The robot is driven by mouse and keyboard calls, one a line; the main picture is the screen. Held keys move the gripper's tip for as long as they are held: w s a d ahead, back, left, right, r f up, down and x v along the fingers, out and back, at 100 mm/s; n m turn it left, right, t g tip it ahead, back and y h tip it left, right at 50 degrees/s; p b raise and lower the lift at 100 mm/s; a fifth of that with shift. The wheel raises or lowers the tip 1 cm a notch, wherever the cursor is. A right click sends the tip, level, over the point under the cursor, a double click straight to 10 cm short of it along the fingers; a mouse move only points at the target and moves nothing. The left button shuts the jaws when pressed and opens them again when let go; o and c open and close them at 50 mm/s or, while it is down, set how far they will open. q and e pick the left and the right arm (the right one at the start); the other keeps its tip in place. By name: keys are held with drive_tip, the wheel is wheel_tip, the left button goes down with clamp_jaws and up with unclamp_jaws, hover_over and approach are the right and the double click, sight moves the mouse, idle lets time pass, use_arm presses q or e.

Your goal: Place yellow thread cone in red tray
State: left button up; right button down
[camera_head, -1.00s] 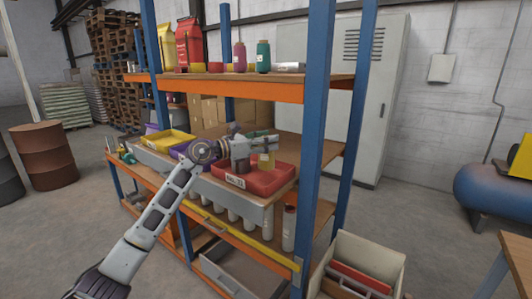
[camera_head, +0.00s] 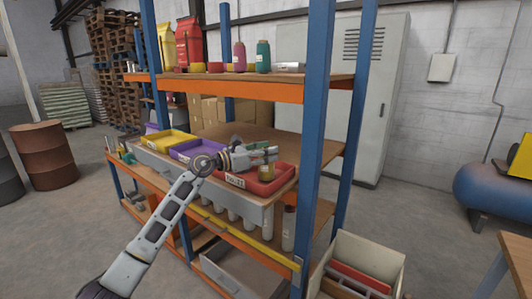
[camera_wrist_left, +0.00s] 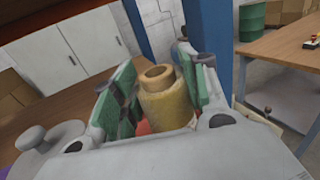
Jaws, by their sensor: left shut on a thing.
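My left gripper (camera_head: 266,160) reaches in from the left over the red tray (camera_head: 284,178) on the rack's middle shelf. It is shut on the yellow thread cone (camera_head: 266,171), which hangs upright within the red tray's outline in the head view. In the left wrist view the yellow thread cone (camera_wrist_left: 165,101) stands between the green finger pads (camera_wrist_left: 150,92), with a bit of red tray (camera_wrist_left: 143,128) showing behind it. I cannot tell whether the cone's base touches the tray floor. My right gripper is not in view.
A purple tray (camera_head: 187,151) and a yellow tray (camera_head: 160,142) stand left of the red one. A blue post (camera_head: 313,130) rises just right of the red tray. The upper shelf (camera_head: 270,87) holds bags and thread cones above my arm. A bin (camera_head: 362,262) stands lower right.

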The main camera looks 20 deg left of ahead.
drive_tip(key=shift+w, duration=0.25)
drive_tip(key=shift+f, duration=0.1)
use_arm(q)
drive_tip(key=o, duration=1.4)
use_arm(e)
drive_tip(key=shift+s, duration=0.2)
use_arm(q)
drive_tip(key=b+v, duration=0.2)
drive_tip(key=v, duration=1)
drive_tip(key=shift+b, duration=0.4)
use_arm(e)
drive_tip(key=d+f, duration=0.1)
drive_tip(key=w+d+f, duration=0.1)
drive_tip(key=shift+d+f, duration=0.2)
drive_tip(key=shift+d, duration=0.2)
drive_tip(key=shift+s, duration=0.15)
